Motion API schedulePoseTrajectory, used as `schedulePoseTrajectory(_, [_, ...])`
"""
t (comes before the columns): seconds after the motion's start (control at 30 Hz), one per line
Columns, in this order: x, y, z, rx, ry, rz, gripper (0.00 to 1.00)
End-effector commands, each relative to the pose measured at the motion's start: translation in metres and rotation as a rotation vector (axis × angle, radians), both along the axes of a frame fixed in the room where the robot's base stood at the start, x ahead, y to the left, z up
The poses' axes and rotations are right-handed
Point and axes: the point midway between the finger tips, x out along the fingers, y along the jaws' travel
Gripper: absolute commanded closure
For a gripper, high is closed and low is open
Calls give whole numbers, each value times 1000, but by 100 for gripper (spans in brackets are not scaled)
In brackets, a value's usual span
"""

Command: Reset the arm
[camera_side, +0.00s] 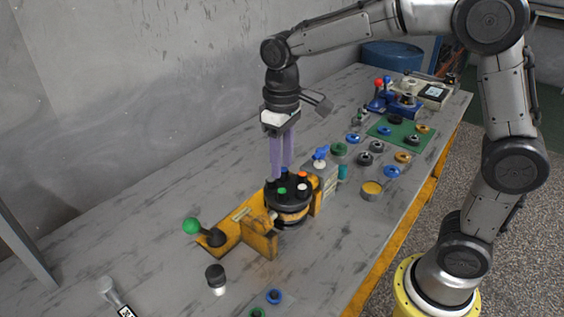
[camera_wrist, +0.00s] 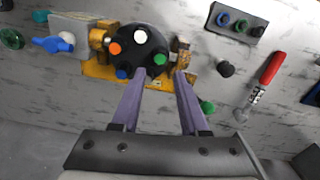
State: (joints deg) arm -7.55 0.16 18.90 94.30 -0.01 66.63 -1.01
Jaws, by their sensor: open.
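My gripper (camera_side: 281,172) points down over the black round motor head (camera_side: 291,190), which sits in a yellow clamp fixture (camera_side: 259,238). In the wrist view my gripper (camera_wrist: 164,74) shows two purple fingers spread apart, with nothing held between them. The motor head (camera_wrist: 139,52) lies just beyond the fingertips in that view, with orange, white, green and blue round pieces on its top. In the side view the fingertips overlap the back of the motor head, and I cannot tell whether they touch it.
A green-knobbed lever (camera_side: 192,226) stands at the fixture's left end. A black-topped cylinder (camera_side: 216,278) stands in front. A grey block with a blue handle (camera_side: 321,160) is right of the fixture. Several rings and a green mat (camera_side: 401,134) lie farther back. Air above the table's left is free.

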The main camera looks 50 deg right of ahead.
Motion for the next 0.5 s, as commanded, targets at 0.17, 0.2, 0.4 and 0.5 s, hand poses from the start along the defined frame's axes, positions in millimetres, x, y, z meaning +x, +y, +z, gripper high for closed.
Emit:
schedulePoseTrajectory(0.17, [0, 0, 0, 0, 0, 0, 56])
schedulePoseTrajectory(0.2, [0, 0, 0, 0, 0, -1, 56])
schedulePoseTrajectory(0.4, [-11, -10, 35, 11, -91, -25, 56])
schedulePoseTrajectory(0.5, [-39, -21, 61, 18, -167, -47, 56])
